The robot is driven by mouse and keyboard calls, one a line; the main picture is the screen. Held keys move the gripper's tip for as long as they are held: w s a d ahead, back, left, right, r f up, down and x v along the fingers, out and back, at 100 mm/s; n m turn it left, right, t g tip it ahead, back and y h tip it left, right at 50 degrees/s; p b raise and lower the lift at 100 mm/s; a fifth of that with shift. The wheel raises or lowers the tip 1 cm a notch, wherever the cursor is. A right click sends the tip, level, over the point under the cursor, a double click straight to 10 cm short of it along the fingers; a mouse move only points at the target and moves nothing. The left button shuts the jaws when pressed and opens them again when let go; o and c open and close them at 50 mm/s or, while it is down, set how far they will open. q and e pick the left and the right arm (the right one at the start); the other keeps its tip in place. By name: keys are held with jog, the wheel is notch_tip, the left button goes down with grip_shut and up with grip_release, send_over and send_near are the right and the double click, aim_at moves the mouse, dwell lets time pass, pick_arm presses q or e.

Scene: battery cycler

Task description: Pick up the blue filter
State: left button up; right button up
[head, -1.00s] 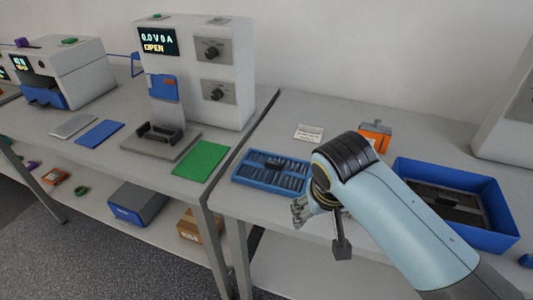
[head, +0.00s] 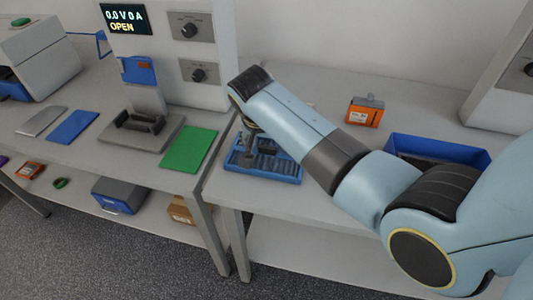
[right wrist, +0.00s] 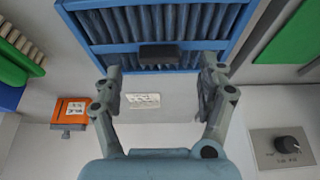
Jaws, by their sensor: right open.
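The blue filter (head: 268,176) lies flat on the right table near its left edge. It has a blue frame, dark pleats and a small black grip block, and it fills the top of the right wrist view (right wrist: 190,45). My right gripper (head: 247,154) is over the filter's left part in the head view, partly hidden by my arm. In the right wrist view, its open fingers (right wrist: 160,77) stand apart, to the left and right of the black block (right wrist: 160,54). Nothing is between them that I can see held. My left gripper is not in view.
An orange box (head: 363,111) and a blue bin (head: 437,150) stand to the right on the same table. A white label (right wrist: 141,101) lies near the filter. The cycler (head: 212,50) and a green mat (head: 189,149) are on the left table.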

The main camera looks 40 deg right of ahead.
aim_at(267, 147)
jog(key=shift+x, duration=1.2)
jog(key=shift+d+f, duration=0.2)
jog(key=shift+f, duration=0.3)
jog(key=c, duration=1.3)
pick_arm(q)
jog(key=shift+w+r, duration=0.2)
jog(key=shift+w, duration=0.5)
pick_arm(e)
jog(key=shift+o, duration=0.2)
jog(key=shift+r, duration=0.15)
